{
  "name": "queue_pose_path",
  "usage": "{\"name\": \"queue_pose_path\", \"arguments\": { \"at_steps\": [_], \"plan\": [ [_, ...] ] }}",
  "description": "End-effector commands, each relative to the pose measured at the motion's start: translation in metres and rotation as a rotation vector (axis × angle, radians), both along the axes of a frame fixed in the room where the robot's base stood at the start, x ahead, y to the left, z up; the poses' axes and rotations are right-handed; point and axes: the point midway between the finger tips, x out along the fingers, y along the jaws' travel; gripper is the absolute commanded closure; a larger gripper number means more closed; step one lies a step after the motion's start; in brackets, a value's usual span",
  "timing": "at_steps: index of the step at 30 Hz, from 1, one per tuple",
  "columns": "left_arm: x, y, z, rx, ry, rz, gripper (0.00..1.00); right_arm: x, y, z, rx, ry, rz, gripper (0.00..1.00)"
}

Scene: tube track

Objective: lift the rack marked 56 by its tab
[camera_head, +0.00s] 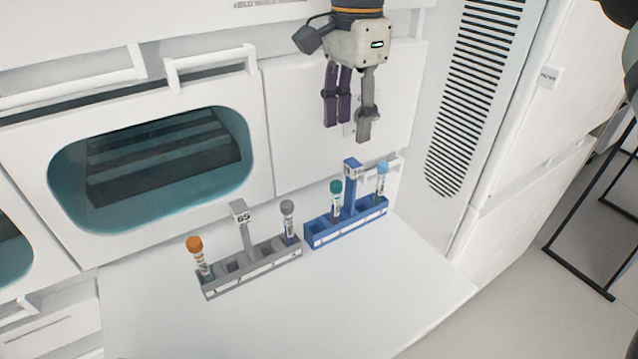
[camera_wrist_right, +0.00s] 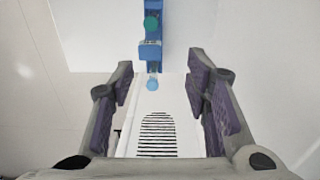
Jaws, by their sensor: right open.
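A blue rack (camera_head: 345,230) stands on the white shelf with an upright blue tab (camera_head: 351,175); the label on its tab is too small to read surely. It holds a teal-capped tube (camera_head: 336,200) and a light-blue-capped tube (camera_head: 382,180). A grey rack (camera_head: 250,270) stands to its left; its tab (camera_head: 241,215) seems to read 65. My right gripper (camera_head: 351,122) is open and empty, above the blue rack and apart from it. In the right wrist view, the blue rack (camera_wrist_right: 153,8) lies beyond the open fingers. My left gripper is not in view.
The grey rack holds an orange-capped tube (camera_head: 196,250) and a grey-capped tube (camera_head: 288,215). Behind stands a white wall with a teal-rimmed window (camera_head: 150,160) and handles. The shelf front (camera_head: 300,310) is clear. A vent (camera_head: 475,95) is at the right.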

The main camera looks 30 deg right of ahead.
Motion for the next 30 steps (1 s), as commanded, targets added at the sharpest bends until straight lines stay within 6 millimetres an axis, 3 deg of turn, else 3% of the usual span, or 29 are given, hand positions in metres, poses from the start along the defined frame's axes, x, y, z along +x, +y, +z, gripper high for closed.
{"name": "queue_pose_path", "arguments": {
  "at_steps": [19,28,30],
  "plan": [
    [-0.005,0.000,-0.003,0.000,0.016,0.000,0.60,-0.002,-0.002,-0.111,-0.003,0.002,0.000,0.57],
    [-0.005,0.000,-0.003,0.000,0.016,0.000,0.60,-0.002,-0.002,-0.120,-0.002,-0.003,0.000,0.57],
    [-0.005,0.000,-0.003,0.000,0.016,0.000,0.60,-0.002,-0.002,-0.120,-0.002,-0.003,0.000,0.73]
  ]
}}
